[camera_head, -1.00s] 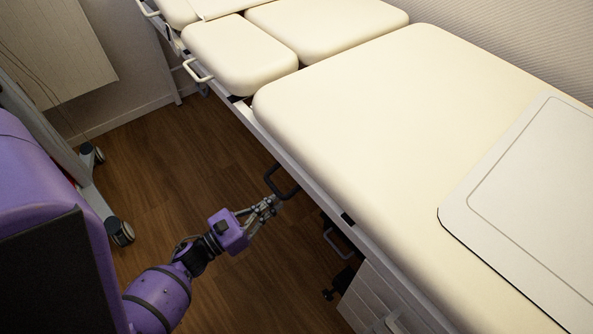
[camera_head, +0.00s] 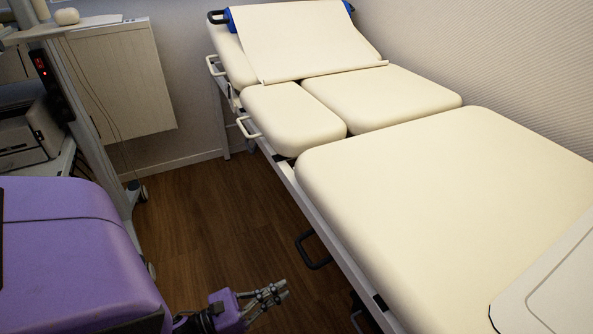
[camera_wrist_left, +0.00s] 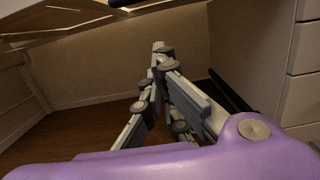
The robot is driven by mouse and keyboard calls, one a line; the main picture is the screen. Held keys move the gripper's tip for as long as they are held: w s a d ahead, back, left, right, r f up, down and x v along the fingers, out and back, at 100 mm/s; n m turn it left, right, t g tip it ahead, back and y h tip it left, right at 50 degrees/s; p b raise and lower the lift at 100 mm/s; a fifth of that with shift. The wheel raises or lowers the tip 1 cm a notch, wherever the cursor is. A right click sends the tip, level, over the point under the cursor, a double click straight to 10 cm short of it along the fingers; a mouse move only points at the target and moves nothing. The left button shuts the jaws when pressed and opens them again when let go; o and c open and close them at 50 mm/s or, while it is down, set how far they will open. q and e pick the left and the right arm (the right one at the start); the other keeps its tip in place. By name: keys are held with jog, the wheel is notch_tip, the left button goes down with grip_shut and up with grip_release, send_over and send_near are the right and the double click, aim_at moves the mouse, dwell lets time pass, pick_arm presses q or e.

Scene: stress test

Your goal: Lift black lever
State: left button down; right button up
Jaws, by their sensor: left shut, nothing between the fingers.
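The black lever (camera_head: 312,252) is a dark loop-shaped handle on the near side of the couch frame, below the large cushion. My left gripper (camera_head: 284,288) is below and left of it in the head view. Its fingers are shut and empty, with a gap between them and the lever in the picture. In the left wrist view the gripper (camera_wrist_left: 162,52) points at the space under the couch. A dark piece at the top edge there may be the lever, but it is cut off. My right gripper does not show.
The couch's cream cushion (camera_head: 450,190) and its metal side rail (camera_head: 335,233) lie right of the lever. A second dark handle (camera_head: 357,319) sits lower right. White drawers (camera_wrist_left: 302,70) stand at the right in the wrist view. Wooden floor (camera_head: 215,240) is open at left.

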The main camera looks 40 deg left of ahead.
pick_arm(q)
jog(key=shift+v, duration=1.15)
